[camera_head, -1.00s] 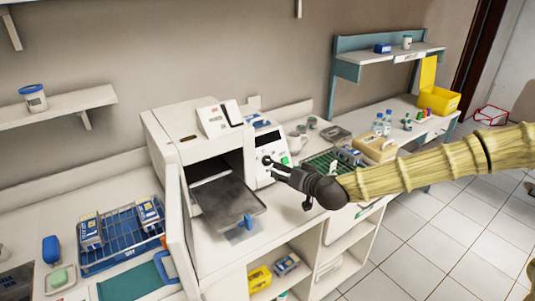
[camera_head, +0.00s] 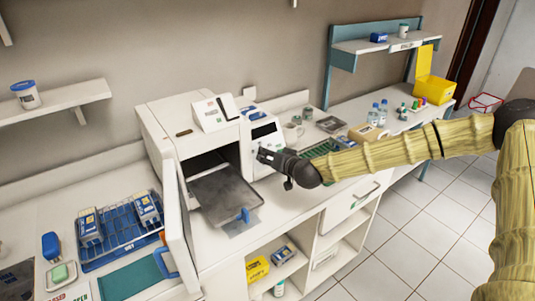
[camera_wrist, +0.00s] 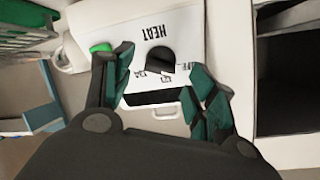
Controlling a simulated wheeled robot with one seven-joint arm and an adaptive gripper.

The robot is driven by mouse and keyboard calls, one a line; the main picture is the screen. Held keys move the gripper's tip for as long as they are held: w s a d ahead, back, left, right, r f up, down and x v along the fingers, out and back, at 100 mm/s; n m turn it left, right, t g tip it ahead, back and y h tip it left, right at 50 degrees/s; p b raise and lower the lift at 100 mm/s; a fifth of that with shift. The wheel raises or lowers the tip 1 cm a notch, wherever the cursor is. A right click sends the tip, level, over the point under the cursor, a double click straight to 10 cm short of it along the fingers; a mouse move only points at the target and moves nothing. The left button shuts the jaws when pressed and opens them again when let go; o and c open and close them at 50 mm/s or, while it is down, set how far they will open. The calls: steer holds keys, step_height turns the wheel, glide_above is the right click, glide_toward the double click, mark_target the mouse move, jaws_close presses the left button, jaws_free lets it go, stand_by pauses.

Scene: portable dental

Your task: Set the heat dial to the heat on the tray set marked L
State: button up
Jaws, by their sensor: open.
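The heat dial (camera_wrist: 160,61) shows in the wrist view as a dark round knob on a white panel (camera_wrist: 190,28), below the word HEAT. My gripper (camera_wrist: 159,78) is open, with one green-padded finger on each side of the dial; contact cannot be told. In the head view my gripper (camera_head: 268,158) is at the sterilizer's front panel (camera_head: 264,133) and hides the dial. Two blue-and-white tray sets (camera_head: 90,228) (camera_head: 148,208) stand in a blue rack (camera_head: 118,232) at left. I cannot read an L or a heat on them.
The sterilizer (camera_head: 160,125) has its door (camera_head: 174,222) open and a dark tray (camera_head: 225,195) sticking out, left of my gripper. A green button (camera_wrist: 101,47) is beside the dial. A green rack (camera_head: 318,149) and a mug (camera_head: 292,132) stand at right.

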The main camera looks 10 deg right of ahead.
steer(key=shift+p+x, duration=0.3)
steer(key=shift+x, duration=1.1)
steer(key=c, duration=1)
